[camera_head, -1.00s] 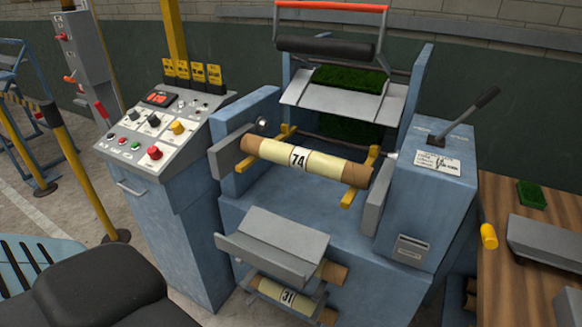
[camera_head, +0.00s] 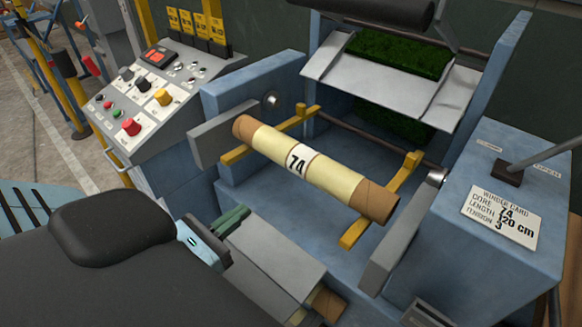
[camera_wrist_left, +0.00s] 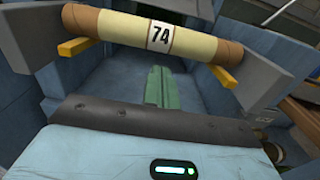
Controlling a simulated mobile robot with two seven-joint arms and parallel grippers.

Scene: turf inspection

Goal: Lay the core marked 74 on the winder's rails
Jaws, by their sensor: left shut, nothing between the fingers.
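The core marked 74 (camera_head: 331,175) is a cardboard tube with a pale yellow wrap and brown ends. It lies across the winder's two yellow rails (camera_head: 405,190), between the grey side plates. It also shows in the left wrist view (camera_wrist_left: 125,30), resting across the rails (camera_wrist_left: 75,47). My left gripper (camera_head: 236,216) is low and to the left of the core, apart from it. Its green fingers (camera_wrist_left: 160,90) are shut with nothing between them. My right gripper is not in view.
A control panel (camera_head: 175,78) with coloured buttons stands at left. A grey sloped tray (camera_head: 275,255) sits in front, with a brown core end (camera_head: 328,303) below. Turf (camera_head: 400,55) hangs behind the rails.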

